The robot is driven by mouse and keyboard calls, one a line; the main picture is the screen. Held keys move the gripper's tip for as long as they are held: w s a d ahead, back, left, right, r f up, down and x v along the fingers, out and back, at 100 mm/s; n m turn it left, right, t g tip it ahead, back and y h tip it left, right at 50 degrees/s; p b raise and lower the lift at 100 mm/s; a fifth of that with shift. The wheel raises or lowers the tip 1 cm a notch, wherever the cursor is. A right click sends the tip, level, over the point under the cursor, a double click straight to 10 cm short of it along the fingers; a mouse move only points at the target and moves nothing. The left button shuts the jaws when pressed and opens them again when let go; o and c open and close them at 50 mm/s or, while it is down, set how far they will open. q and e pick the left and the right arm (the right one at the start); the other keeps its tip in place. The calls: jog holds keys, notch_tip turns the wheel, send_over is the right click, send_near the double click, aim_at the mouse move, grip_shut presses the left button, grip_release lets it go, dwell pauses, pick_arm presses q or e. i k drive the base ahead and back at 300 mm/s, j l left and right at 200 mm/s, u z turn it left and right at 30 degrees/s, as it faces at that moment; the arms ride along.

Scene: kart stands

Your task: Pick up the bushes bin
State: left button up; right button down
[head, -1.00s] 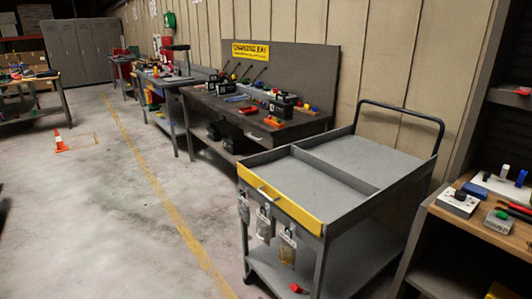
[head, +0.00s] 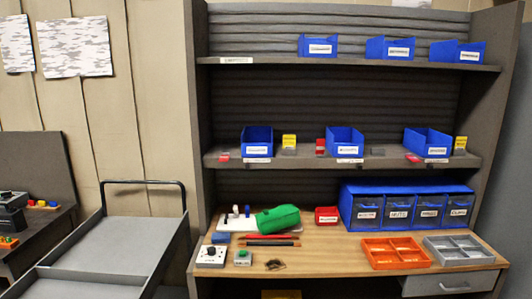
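Blue open bins with white labels stand on a shelf unit in the head view. On the middle shelf are a left bin (head: 257,142), a middle bin (head: 345,142) and a right bin (head: 428,143). On the top shelf are a left bin (head: 318,46), a middle bin (head: 390,49) and a right bin (head: 458,51). The labels are too small to read surely, so I cannot tell which is the bushes bin. Neither of my grippers is in view.
Below, a wooden worktop (head: 330,256) holds a blue drawer box (head: 405,208), an orange tray (head: 395,253), a grey tray (head: 459,249), a green case (head: 278,219) and a red bin (head: 327,215). A grey cart (head: 120,240) stands close at the left.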

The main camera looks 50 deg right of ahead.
aim_at(340, 142)
jog(key=j+z, duration=0.1)
jog(key=z, duration=2.15)
